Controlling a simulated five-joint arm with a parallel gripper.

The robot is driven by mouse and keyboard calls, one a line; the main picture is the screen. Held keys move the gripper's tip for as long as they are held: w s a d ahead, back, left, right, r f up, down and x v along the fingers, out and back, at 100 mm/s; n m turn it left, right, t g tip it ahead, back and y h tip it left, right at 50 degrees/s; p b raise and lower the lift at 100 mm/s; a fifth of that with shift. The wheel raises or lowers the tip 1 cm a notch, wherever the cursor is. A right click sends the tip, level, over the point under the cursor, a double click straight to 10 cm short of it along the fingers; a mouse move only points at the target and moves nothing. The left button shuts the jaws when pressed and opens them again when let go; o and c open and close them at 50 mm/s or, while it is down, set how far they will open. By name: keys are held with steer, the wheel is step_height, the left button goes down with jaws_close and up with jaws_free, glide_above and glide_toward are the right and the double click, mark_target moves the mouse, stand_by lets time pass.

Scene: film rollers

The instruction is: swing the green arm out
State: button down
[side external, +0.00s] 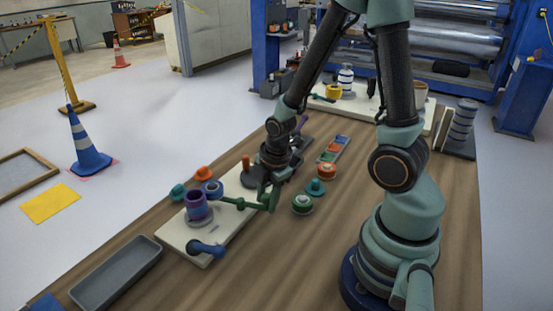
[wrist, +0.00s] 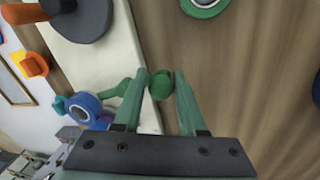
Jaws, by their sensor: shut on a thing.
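The green arm (side external: 238,203) reaches out sideways from beside a purple spool on a cream base plate (side external: 175,233). My gripper (side external: 268,196) is at its right end, low over the plate's right edge. In the wrist view my gripper (wrist: 163,76) has a finger on each side of the arm's round green knob (wrist: 161,86) and is shut on it. Part of the green arm's bar (wrist: 113,89) shows left of the fingers; the rest is hidden behind the left finger.
The purple spool (side external: 198,206) and a blue arm (side external: 207,249) stand on the plate. An orange post (side external: 246,164) stands farther back. Green, teal and orange pieces (side external: 303,204) lie to the right. A grey tray (side external: 118,272) lies at front left. The wooden table's front middle is clear.

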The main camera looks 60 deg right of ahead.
steer(key=shift+s+a+f+m, duration=0.1)
steer(key=shift+s+a+m, duration=0.15)
steer(key=shift+a+m, duration=0.6)
steer(key=shift+d, duration=0.1)
steer(key=c, duration=0.5)
jaws_free()
steer(key=shift+c, duration=0.2)
steer(key=shift+w+d, duration=0.1)
steer(key=shift+r, duration=0.5)
step_height(320, 180, up, 11)
steer(key=s, duration=0.2)
steer(key=shift+s, duration=0.1)
